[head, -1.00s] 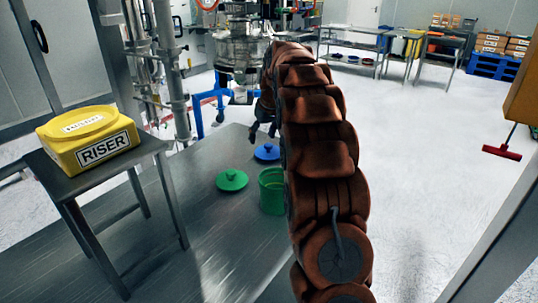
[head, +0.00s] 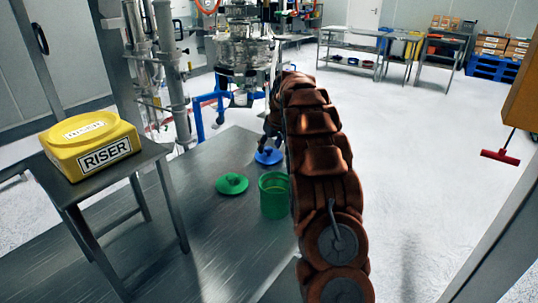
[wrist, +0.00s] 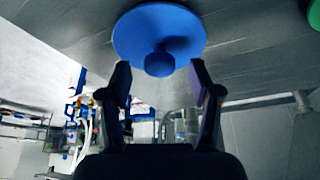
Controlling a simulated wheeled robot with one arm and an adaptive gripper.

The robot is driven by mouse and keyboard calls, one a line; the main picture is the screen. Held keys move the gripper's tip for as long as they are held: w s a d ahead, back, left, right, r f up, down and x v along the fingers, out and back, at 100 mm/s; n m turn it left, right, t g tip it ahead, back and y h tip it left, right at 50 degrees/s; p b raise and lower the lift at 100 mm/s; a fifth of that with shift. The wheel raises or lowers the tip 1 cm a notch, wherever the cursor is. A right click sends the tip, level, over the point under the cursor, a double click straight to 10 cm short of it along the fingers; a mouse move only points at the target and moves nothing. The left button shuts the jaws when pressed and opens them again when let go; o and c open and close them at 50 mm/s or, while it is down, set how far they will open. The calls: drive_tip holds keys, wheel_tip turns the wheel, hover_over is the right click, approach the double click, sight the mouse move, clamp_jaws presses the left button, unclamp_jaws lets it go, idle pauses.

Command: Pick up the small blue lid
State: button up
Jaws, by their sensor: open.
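The small blue lid (head: 269,156) lies on the metal table, knob up, near the table's far edge. In the wrist view the blue lid (wrist: 158,36) shows large, with its round knob between and just beyond the fingertips. My gripper (wrist: 160,78) is open and empty, with one finger on each side of the knob's line. In the head view my gripper (head: 269,140) is close above the lid, partly hidden by my arm. I cannot tell whether the fingers touch the lid.
A green lid (head: 232,184) and an open green container (head: 273,196) stand on the metal table (head: 190,235), nearer than the blue lid. A yellow RISER box (head: 92,146) sits on a side stand at left. Sifter machinery (head: 243,45) rises beyond the table.

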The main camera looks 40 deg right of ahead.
drive_tip(key=shift+x, duration=1.1)
clamp_jaws()
